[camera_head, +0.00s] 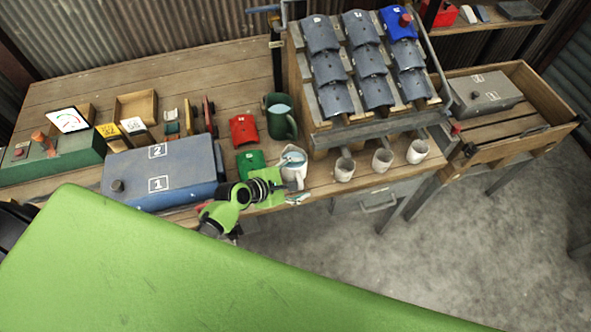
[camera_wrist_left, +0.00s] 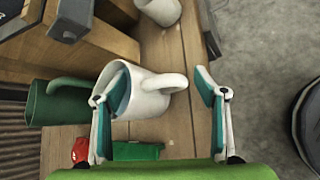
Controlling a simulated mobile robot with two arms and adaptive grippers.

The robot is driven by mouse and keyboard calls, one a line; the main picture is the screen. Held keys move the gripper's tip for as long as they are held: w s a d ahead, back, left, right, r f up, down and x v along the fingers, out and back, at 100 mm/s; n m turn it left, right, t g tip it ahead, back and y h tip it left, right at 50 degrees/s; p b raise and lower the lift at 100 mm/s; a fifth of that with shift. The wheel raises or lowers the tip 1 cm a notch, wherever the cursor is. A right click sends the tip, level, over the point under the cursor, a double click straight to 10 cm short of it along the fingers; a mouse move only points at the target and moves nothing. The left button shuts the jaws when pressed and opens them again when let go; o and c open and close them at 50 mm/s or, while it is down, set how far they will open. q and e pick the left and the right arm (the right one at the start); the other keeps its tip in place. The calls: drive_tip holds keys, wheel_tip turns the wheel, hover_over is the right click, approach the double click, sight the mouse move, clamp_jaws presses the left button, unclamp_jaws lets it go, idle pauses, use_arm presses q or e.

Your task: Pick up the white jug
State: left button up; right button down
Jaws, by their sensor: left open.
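The white jug (camera_head: 293,172) stands near the front edge of the wooden bench, with something bluish inside. In the left wrist view the white jug (camera_wrist_left: 146,103) shows its handle pointing right. My left gripper (camera_head: 283,188) is close in front of the jug. In the left wrist view my left gripper (camera_wrist_left: 166,80) is open, with the handle between its fingertips. One finger overlaps the jug's rim in the picture; I cannot tell whether it touches. My right gripper is in neither view.
A dark green jug (camera_head: 281,117) stands behind. Red (camera_head: 243,130) and green (camera_head: 250,161) curved pieces lie left of the white jug. Several white cups (camera_head: 344,168) stand to the right, below a rack (camera_head: 320,140). A blue box (camera_head: 170,172) is at left.

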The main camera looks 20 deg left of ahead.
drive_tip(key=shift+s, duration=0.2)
use_arm(q)
drive_tip(key=c, duration=1.6)
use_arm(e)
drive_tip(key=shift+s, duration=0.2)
